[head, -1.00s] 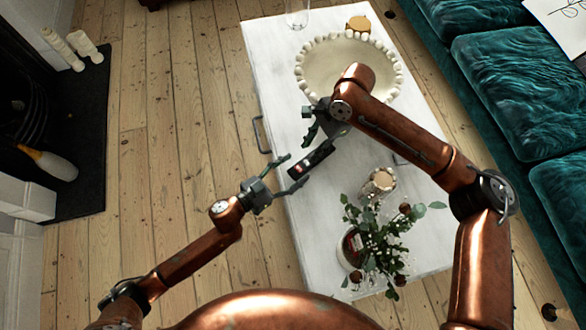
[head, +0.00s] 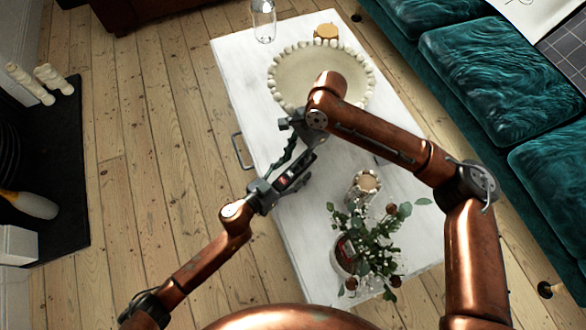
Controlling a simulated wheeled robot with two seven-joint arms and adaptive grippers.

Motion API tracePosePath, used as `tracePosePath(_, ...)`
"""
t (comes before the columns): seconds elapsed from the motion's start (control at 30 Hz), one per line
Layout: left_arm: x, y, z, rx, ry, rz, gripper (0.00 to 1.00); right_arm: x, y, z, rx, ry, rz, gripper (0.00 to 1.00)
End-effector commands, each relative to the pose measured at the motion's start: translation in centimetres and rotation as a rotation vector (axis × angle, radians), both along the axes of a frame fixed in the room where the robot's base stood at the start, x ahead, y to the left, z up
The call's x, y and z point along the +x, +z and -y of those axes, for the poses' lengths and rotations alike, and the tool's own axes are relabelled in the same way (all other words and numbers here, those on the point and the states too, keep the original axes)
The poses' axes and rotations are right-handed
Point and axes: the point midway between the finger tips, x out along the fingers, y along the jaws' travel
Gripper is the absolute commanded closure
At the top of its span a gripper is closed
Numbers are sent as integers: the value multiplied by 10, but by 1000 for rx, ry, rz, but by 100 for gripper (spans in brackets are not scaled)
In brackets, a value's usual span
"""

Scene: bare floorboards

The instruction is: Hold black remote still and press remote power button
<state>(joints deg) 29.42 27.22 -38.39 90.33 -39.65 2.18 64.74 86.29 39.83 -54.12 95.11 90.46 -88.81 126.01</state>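The black remote (head: 291,178), with a small red spot near its lower end, is held tilted above the white table. My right gripper (head: 303,143) comes down from above and appears shut on the remote's upper end; its fingers are partly hidden by the arm and overlap the remote. My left gripper (head: 286,172) reaches up from the lower left, its fingers spread on either side of the remote's lower end. I cannot tell whether the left fingers touch the remote. The power button is too small to make out clearly.
The white table (head: 240,75) bears a large beaded bowl (head: 300,78), a candle jar (head: 363,187), a vase with leafy stems (head: 372,245) and a clear glass (head: 263,22). A teal sofa (head: 480,70) stands to the right.

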Motion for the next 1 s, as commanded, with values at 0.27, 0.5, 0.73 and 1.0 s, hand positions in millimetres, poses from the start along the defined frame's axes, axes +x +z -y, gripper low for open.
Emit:
tracePosePath(0.27, -3, 3, 0, 0, 1, 4, 60, -3, 3, 0, 0, 0, 5, 71)
tracePosePath(0.5, -4, 5, 0, -1, 0, 8, 76, -5, 5, 0, 0, 2, 9, 71)
tracePosePath(0.73, -6, 6, -1, -1, 1, 11, 91, -6, 6, 0, 0, 1, 12, 71)
tracePosePath(1.0, -7, 7, -1, 0, 1, 13, 91, -8, 7, 0, -1, 0, 13, 71)
